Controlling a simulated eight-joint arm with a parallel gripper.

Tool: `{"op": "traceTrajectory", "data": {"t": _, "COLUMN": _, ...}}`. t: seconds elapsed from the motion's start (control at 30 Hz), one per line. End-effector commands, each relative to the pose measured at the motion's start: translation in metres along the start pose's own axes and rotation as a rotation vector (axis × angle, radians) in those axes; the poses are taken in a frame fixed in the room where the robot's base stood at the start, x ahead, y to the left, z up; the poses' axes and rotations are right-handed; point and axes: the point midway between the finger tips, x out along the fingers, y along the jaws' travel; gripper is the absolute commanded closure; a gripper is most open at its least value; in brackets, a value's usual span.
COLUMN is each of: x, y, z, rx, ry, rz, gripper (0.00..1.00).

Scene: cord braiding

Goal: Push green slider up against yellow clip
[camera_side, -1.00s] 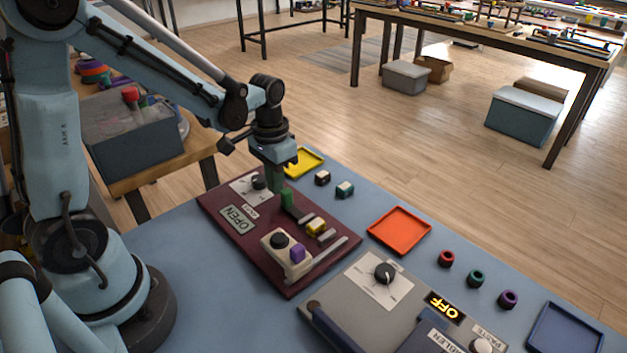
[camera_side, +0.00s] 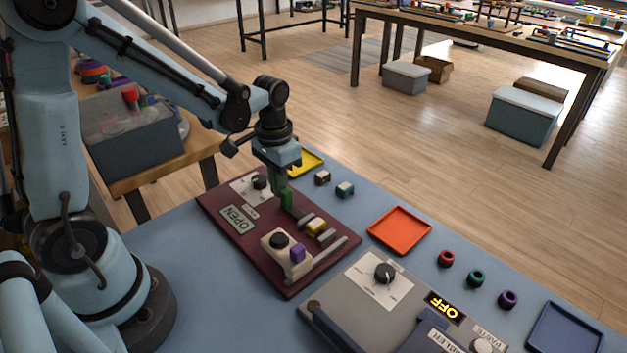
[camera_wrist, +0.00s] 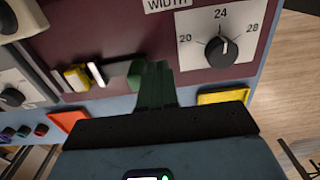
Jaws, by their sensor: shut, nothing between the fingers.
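The green slider (camera_side: 287,199) sits on the dark red board, and it also shows in the wrist view (camera_wrist: 134,74). The yellow clip (camera_side: 316,226) is farther along the same grey track, nearer the front right of the board. It also shows in the wrist view (camera_wrist: 76,77), left of the slider. A stretch of track lies between slider and clip, so they are apart. My gripper (camera_side: 281,190) is shut and empty, its dark green fingers low at the slider's side away from the clip. In the wrist view the fingers (camera_wrist: 155,84) overlap the slider's edge; I cannot tell whether they touch it.
The board (camera_side: 227,199) also bears a dial (camera_side: 259,182), an OPEN label (camera_side: 238,219) and a cream block (camera_side: 274,244) with black and purple knobs. A yellow tray (camera_side: 312,160), two small blocks and an orange tray (camera_side: 399,231) lie beyond it. A grey panel is at the front right.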

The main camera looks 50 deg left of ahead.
Motion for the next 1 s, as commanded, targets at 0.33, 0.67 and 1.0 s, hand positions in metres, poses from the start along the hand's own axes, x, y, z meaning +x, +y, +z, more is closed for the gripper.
{"op": "traceTrajectory", "data": {"t": 0.33, "x": 0.000, "y": 0.012, "z": 0.000, "rx": 0.001, "ry": 0.000, "rz": 0.000, "gripper": 1.00}}
{"op": "traceTrajectory", "data": {"t": 0.67, "x": 0.000, "y": 0.022, "z": 0.000, "rx": 0.002, "ry": 0.000, "rz": 0.001, "gripper": 1.00}}
{"op": "traceTrajectory", "data": {"t": 1.0, "x": 0.000, "y": 0.033, "z": 0.000, "rx": 0.002, "ry": 0.000, "rz": 0.001, "gripper": 1.00}}
